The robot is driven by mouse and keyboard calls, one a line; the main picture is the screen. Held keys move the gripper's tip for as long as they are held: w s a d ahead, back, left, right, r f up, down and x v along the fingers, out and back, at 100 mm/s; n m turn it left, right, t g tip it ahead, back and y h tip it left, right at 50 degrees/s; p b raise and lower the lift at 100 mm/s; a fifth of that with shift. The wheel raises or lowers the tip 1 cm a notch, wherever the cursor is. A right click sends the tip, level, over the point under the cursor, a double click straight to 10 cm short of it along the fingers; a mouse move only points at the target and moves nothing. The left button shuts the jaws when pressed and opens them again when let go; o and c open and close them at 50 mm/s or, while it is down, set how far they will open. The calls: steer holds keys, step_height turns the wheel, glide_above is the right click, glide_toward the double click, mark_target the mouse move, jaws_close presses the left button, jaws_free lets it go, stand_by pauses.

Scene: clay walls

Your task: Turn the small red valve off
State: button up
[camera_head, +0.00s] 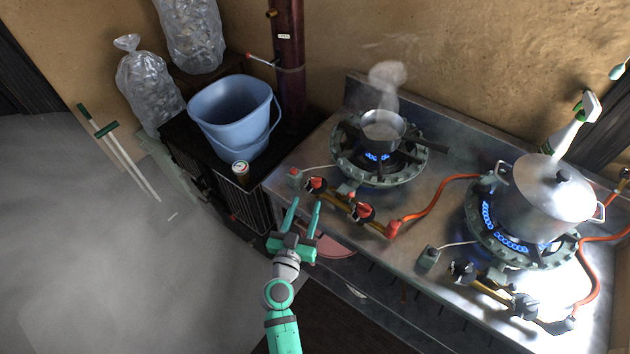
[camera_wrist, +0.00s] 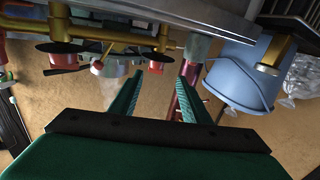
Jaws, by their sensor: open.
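Red valve knobs sit on the brass gas pipe at the front of the left burner: one near its left end (camera_head: 317,184) and one further right (camera_head: 364,211). In the wrist view, red-bottomed knobs hang below the brass pipe (camera_wrist: 85,34), one at the left (camera_wrist: 62,61) and a smaller one nearer the fingers (camera_wrist: 156,67). I cannot tell which one is the small red valve. My gripper (camera_head: 305,203) is open and empty, just in front of the left end of the pipe. Its green fingers show in the wrist view (camera_wrist: 158,92), with no knob between them.
The left burner (camera_head: 378,178) burns blue under a steaming pan (camera_head: 384,132). The right burner burns under a large pot (camera_head: 550,195). An orange hose (camera_head: 437,207) crosses the counter. A blue bucket (camera_head: 230,112) and a small can (camera_head: 240,171) stand left of the stove.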

mark_target(315, 185)
steer(key=x, duration=0.9)
steer(key=shift+s+d, duration=0.1)
steer(key=shift+d, duration=0.25)
steer(key=shift+x, duration=0.8)
